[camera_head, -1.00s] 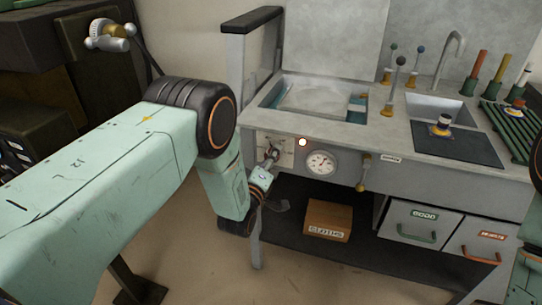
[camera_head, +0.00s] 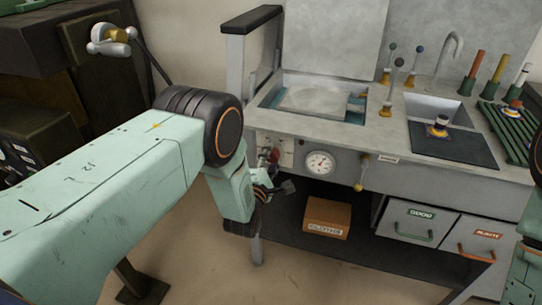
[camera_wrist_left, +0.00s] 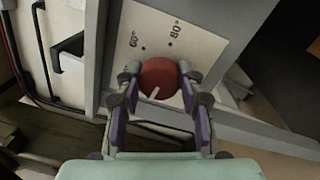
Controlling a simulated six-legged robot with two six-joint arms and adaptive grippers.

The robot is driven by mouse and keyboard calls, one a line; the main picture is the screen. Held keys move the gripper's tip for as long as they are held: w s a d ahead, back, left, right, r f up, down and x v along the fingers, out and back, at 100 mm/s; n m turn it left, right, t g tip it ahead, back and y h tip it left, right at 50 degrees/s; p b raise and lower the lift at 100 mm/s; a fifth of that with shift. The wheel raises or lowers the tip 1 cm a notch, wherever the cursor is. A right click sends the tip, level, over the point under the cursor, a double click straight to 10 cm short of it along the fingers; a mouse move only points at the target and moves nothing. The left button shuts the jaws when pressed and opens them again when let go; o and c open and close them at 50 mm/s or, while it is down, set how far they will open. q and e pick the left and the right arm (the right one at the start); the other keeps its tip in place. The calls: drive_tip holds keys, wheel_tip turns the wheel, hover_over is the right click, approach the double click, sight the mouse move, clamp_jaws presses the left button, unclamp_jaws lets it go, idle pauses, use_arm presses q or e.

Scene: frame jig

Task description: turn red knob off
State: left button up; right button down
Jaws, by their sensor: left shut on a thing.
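The red knob (camera_head: 273,156) is on the white panel at the left of the bench front, partly hidden by my left gripper in the head view. In the left wrist view the round red knob (camera_wrist_left: 158,77) has a pale pointer mark aimed toward the lower left. My left gripper (camera_wrist_left: 160,82) is shut on the knob, with a finger on each side. In the head view my left gripper (camera_head: 270,168) is at the panel. My right gripper is out of view; only part of my right arm shows at the right edge.
The white panel (camera_wrist_left: 150,35) has dots marked 60 and 80. A round gauge (camera_head: 319,163) and a yellow-ended lever (camera_head: 361,172) are to the knob's right. A box (camera_head: 327,217) sits on the lower shelf.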

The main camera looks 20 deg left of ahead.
use_arm(q)
drive_tip(key=shift+n, duration=0.6)
drive_tip(key=o, duration=1.2)
drive_tip(key=shift+c, duration=0.2)
drive_tip(key=s, duration=1.2)
drive_tip(key=shift+f, duration=0.3)
